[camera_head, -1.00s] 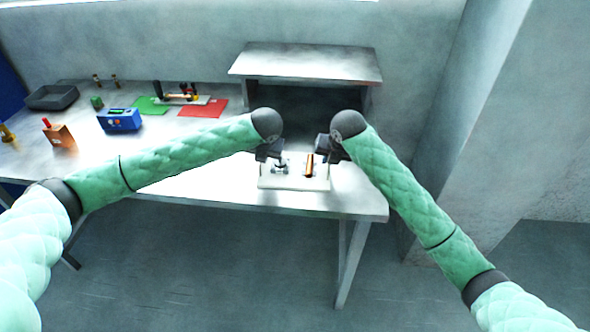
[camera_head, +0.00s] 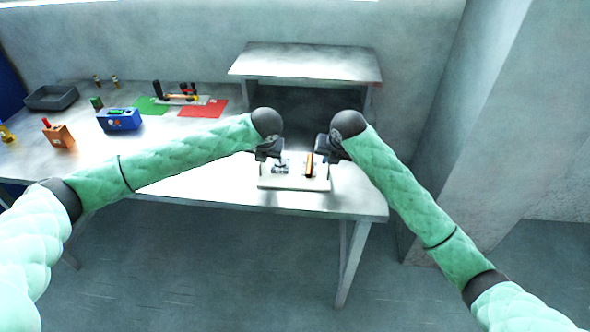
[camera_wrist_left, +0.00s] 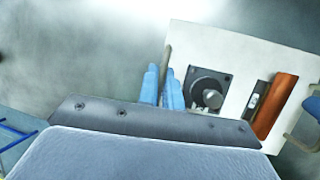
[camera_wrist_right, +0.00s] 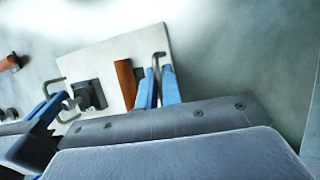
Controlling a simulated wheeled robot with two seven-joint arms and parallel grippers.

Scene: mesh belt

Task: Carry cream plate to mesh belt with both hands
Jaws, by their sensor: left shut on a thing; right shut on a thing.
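The cream plate (camera_head: 293,185) is at the front edge of the workbench, between my grippers. It carries a dark square block with a round metal knob (camera_wrist_left: 211,98) and an orange-brown bar (camera_wrist_left: 279,105). My left gripper (camera_wrist_left: 163,85) is shut on the wire handle at the plate's left side. My right gripper (camera_wrist_right: 157,88) is shut on the handle (camera_wrist_right: 158,58) at its right side. The plate looks about level; whether it touches the bench is unclear. A dark surface (camera_head: 300,106), possibly the mesh belt, lies behind under a raised shelf.
The raised shelf (camera_head: 305,62) roofs the dark area behind the plate. On the bench's left (camera_head: 160,165) are a blue box (camera_head: 119,120), an orange block (camera_head: 59,136), a grey tray (camera_head: 51,97), a green mat (camera_head: 149,105) and a red mat (camera_head: 204,108). A wall column stands at right.

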